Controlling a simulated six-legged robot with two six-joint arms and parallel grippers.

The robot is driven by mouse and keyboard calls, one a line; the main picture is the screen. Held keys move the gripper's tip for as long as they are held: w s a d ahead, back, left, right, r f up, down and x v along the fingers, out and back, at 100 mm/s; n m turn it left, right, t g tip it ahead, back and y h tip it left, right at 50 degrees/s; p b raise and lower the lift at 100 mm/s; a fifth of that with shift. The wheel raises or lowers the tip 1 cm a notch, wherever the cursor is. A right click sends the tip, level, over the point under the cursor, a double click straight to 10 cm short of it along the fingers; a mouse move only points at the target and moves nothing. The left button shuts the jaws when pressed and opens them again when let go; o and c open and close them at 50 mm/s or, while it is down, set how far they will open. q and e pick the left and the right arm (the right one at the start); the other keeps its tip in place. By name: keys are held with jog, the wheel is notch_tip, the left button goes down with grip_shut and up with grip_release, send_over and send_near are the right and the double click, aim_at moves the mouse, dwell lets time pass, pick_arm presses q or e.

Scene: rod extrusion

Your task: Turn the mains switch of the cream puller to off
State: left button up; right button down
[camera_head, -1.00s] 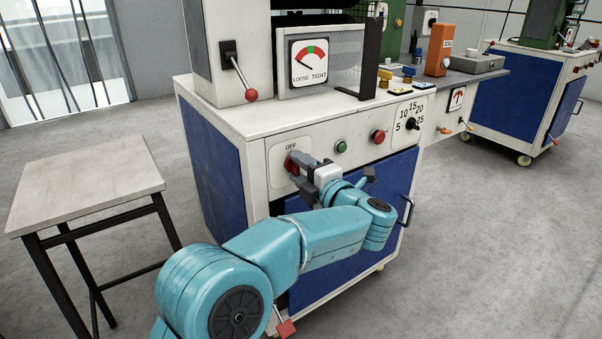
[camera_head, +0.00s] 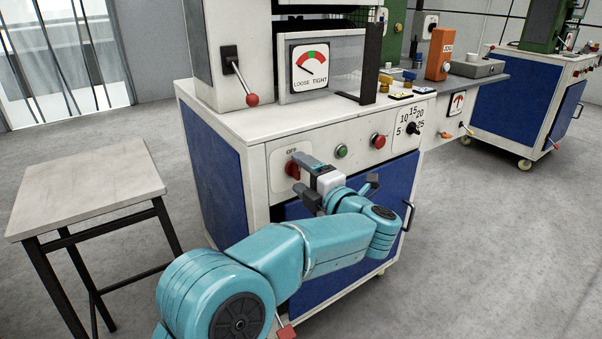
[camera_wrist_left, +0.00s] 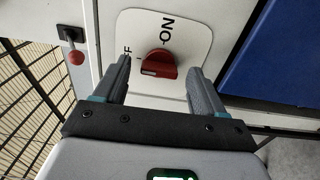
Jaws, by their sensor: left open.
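The mains switch, a red knob (camera_head: 292,169) on a pale plate, sits at the left of the front panel of the cream puller (camera_head: 235,122). In the left wrist view the red knob (camera_wrist_left: 159,64) shows whole, with "ON" above it and "OFF" to its left, partly hidden by a finger. Its grip bar lies left to right there, in line with "OFF". My left gripper (camera_head: 302,178) is open and empty, just in front of the knob and apart from it. In the left wrist view its fingers (camera_wrist_left: 160,85) frame the knob. My right gripper is not in view.
Green (camera_head: 341,151) and red (camera_head: 378,141) buttons and a numbered dial (camera_head: 412,129) are right of the switch. A red-balled lever (camera_head: 252,99) stands above. A small table (camera_head: 85,190) is at the left.

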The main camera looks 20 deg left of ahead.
pick_arm(q)
jog(key=p+v, duration=0.4)
jog(key=v, duration=1.1)
jog(key=shift+s+d, duration=0.15)
jog(key=shift+s, duration=0.05)
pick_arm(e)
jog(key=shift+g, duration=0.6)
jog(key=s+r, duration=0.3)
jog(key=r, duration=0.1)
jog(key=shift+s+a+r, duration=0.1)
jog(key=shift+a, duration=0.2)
